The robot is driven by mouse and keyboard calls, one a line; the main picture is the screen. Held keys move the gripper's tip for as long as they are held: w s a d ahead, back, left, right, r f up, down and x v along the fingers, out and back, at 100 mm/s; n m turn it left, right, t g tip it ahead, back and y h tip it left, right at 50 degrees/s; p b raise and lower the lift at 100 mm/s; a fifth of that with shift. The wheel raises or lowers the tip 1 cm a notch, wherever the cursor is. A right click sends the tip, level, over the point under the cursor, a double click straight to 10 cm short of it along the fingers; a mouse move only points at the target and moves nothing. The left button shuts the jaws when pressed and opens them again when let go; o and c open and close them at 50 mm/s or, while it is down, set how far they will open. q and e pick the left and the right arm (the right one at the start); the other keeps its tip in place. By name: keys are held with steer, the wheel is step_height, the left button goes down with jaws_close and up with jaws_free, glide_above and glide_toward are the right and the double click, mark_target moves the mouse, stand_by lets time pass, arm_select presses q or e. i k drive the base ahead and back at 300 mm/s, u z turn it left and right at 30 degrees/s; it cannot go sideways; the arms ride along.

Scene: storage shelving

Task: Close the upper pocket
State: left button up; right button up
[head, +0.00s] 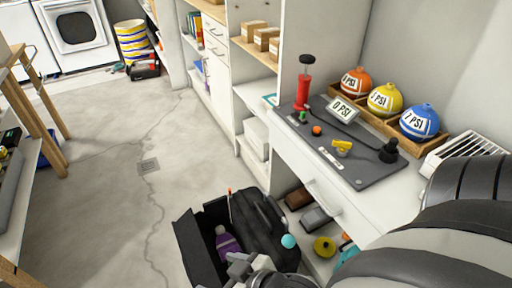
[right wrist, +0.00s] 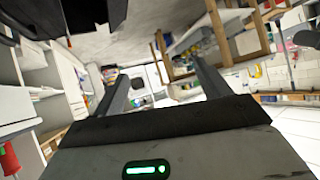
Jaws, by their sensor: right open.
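A black bag (head: 262,222) stands at the bottom centre of the head view, in front of the white shelving. A dark flap (head: 196,252) on its left side stands open. A purple bottle (head: 227,243) shows in the opening, with a thin orange-tipped item upright near it. My right gripper (head: 245,268) is at the bottom edge, close to the bag's lower side; contact cannot be told. In the right wrist view its two fingers (right wrist: 160,76) are apart with nothing between them. Part of a black object, probably the bag, shows at that view's top left. My left gripper is not in view.
A white counter (head: 385,195) at right holds a grey pump board (head: 345,150) and a wooden tray with orange, yellow and blue balls. Below it, a shelf holds shoes and small balls. A wooden-framed table stands at left. The floor (head: 100,200) between is clear.

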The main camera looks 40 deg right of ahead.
mark_target(203, 266)
steer(key=z, duration=3.55)
steer(key=k, duration=2.75)
steer(key=u, duration=1.1)
